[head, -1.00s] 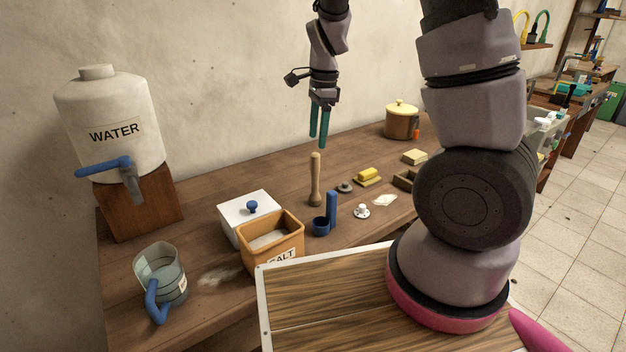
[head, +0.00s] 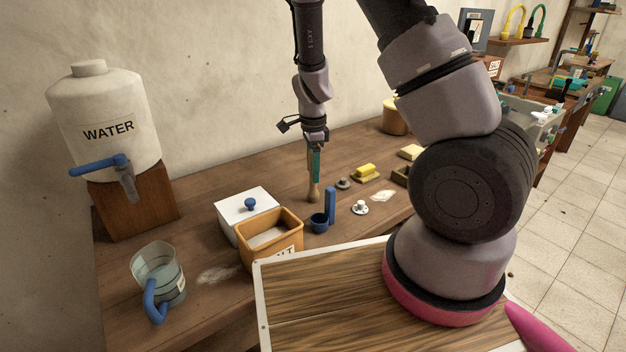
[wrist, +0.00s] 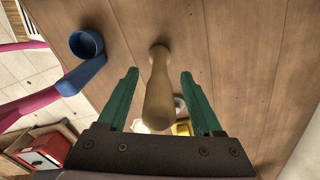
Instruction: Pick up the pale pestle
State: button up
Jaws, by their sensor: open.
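The pale pestle (head: 313,192) stands upright on the wooden table, behind the blue scoop. In the wrist view the pestle (wrist: 159,90) rises between the two green fingers, with visible gaps on both sides. My gripper (head: 315,180) points down over the pestle, and its fingers hide much of the pestle's upper part in the head view. In the wrist view my gripper (wrist: 158,75) is open, with one finger on either side of the pestle.
A blue scoop (head: 330,205) stands close in front, with an orange salt box (head: 253,245) and a white lidded box (head: 232,208) to the left. A small white lidded piece (head: 360,208), a grey ring (head: 343,184) and yellow butter (head: 366,171) lie to the right.

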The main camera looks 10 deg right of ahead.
jog(key=shift+f, duration=0.75)
grip_shut()
